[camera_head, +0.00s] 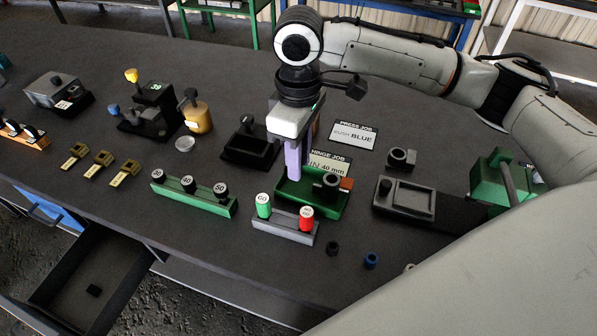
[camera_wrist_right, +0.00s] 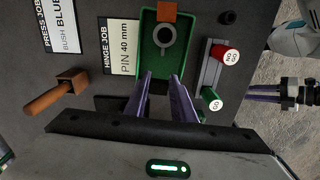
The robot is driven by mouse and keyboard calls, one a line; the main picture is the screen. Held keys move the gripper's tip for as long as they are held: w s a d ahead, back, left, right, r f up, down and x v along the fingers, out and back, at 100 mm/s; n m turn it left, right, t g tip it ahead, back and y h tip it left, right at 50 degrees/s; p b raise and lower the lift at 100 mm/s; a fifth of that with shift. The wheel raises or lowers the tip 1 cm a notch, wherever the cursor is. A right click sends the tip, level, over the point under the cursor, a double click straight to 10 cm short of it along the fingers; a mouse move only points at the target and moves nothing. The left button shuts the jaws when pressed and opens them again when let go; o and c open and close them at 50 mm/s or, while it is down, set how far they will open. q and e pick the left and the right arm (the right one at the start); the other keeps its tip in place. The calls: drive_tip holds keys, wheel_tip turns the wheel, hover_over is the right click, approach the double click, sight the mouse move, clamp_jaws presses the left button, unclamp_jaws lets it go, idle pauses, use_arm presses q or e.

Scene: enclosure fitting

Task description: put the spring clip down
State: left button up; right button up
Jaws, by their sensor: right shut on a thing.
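My right gripper (camera_head: 293,176) points straight down over the left end of the green tray (camera_head: 322,208). Its purple fingers also show in the right wrist view (camera_wrist_right: 164,84), with a narrow gap between them and the green tray (camera_wrist_right: 146,50) behind. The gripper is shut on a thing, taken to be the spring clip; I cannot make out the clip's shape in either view. In the tray are a dark grey ring-shaped part (camera_wrist_right: 164,36) and an orange block (camera_wrist_right: 167,11). My left gripper (camera_wrist_right: 266,93) seems to show at the right wrist view's edge; its opening is unclear.
The GO/NO GO gauge stand (camera_head: 284,229) is just in front of the tray. A green pin rack (camera_head: 194,200) and a black tray (camera_head: 233,157) are to the left, a grey fixture (camera_head: 408,198) to the right. A wooden-handled tool (camera_wrist_right: 50,96) lies behind. A drawer (camera_head: 75,275) stands open.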

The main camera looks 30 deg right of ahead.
sight(298, 187)
drive_tip(key=shift+w+f, duration=0.1)
drive_tip(key=shift+f, duration=2.4)
drive_tip(key=o, duration=1)
drive_tip(key=shift+f, duration=0.1)
wheel_tip(298, 187, up, 12)
drive_tip(key=shift+r, duration=0.2)
